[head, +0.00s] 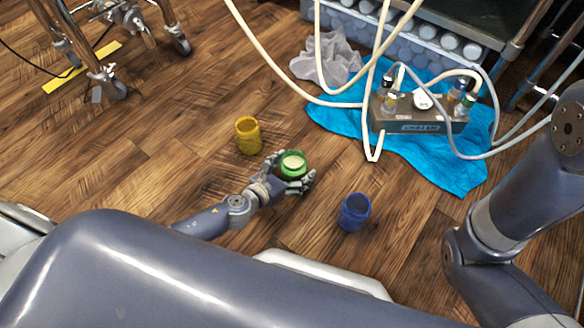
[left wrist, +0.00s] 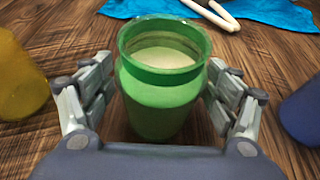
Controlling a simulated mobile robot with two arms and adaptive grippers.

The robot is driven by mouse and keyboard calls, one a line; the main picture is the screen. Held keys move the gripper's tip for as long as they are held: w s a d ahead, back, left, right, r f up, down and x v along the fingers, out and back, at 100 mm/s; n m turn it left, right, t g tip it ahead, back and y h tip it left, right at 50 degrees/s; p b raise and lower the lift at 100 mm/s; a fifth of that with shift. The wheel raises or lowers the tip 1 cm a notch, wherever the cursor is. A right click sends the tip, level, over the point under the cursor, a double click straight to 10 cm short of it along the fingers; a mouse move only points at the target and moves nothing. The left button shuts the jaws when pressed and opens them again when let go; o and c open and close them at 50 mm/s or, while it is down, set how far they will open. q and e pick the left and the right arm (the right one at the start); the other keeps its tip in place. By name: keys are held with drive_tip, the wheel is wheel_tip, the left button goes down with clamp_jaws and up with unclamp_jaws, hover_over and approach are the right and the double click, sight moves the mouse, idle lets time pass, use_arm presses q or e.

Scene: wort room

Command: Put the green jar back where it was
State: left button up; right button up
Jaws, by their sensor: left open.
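The green jar (head: 292,166) stands upright on the wooden floor, open at the top with pale contents. My left gripper (head: 294,180) is low at the floor with its fingers on either side of the jar. In the left wrist view the green jar (left wrist: 161,90) is between the two open fingers, with a narrow gap showing on the right side. A yellow jar (head: 248,136) stands to the left of the green jar, and a blue jar (head: 355,212) stands to its right, nearer to me. My right gripper is not in view.
A blue cloth (head: 345,119) lies beyond the jars, bearing a metal manifold box (head: 420,113) with hoses. A grey rag (head: 327,60) and a crate (head: 400,48) are at the back. A wheeled stand (head: 101,72) is at upper left.

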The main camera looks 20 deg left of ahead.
use_arm(q)
drive_tip(key=shift+r, duration=0.2)
drive_tip(key=shift+s+a, duration=0.15)
drive_tip(key=shift+s, duration=0.15)
drive_tip(key=p+v, duration=0.2)
drive_tip(key=v, duration=0.9)
drive_tip(key=shift+p, duration=0.35)
drive_tip(key=shift+s+r, duration=0.1)
drive_tip(key=shift+r, duration=0.05)
